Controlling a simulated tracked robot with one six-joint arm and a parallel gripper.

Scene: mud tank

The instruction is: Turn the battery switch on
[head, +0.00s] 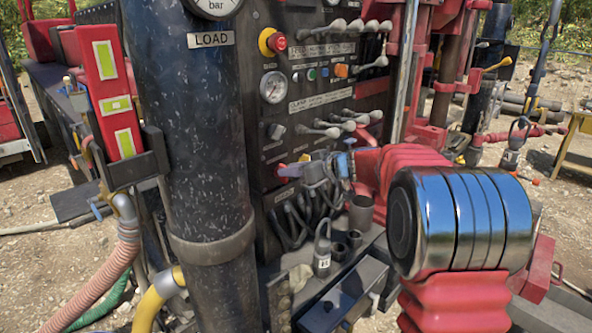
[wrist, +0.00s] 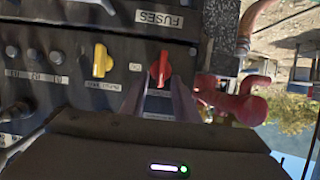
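A red rotary switch (wrist: 160,68), which I take for the battery switch, is on the dark panel in the wrist view. Its handle points roughly up and down in that picture. Its label is partly hidden and I cannot read it. My gripper (wrist: 158,82) is open, with one finger on each side of the red handle; I cannot tell whether they touch it. In the head view my gripper (head: 296,170) is at the lower part of the control panel (head: 262,135), and the switch is mostly hidden there.
A yellow switch (wrist: 102,60) is left of the red one in the wrist view. A FUSES label (wrist: 159,19) is above. Several levers (head: 345,122) stick out above my gripper in the head view. A black LOAD column (head: 195,130) stands left of the panel.

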